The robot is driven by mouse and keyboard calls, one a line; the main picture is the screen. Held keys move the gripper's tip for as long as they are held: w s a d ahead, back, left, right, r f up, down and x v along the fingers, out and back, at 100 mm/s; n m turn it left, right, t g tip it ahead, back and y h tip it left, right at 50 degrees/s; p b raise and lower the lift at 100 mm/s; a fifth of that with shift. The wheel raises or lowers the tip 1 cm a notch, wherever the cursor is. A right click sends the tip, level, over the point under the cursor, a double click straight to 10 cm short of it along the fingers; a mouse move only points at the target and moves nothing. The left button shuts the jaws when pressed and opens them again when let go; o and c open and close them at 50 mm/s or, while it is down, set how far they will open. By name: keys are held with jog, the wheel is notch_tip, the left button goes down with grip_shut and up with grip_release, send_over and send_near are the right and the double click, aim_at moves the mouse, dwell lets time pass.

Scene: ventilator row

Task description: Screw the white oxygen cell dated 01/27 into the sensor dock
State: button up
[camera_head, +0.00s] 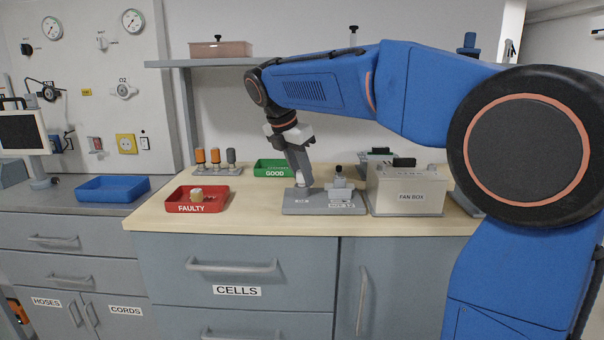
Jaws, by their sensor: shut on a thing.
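The sensor dock is a low grey block (318,207) on the wooden bench, with a label on its front and a small black-topped fitting on its right half. My gripper (300,181) points down at the dock's left half, tilted, and is shut on a white cell (300,180). Only a small part of the cell shows between the fingers. It is at the dock's left socket, but I cannot tell whether it is seated or just above. Its date cannot be read.
A red FAULTY tray (178,208) holds a pale cell and darker bits. A rack of orange- and grey-topped pieces (215,160) stands behind it. A green GOOD tray (272,174) lies behind the dock. The FAN BOX (410,195) stands close right. Bench is clear between FAULTY tray and dock.

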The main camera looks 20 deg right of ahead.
jog(key=o, duration=0.8)
jog(key=shift+s+f, duration=0.1)
jog(key=shift+f, duration=0.3)
jog(key=shift+o, duration=0.4)
jog(key=shift+r, duration=0.2)
jog(key=shift+r, duration=0.85)
jog(key=c, duration=0.9)
jog(key=m+g, duration=0.1)
jog(key=m, duration=0.1)
jog(key=m+g, duration=0.1)
jog(key=m, duration=0.2)
jog(key=shift+m+h, duration=0.3)
grip_shut()
jog(key=shift+m+g, duration=0.3)
jog(key=shift+m, duration=0.1)
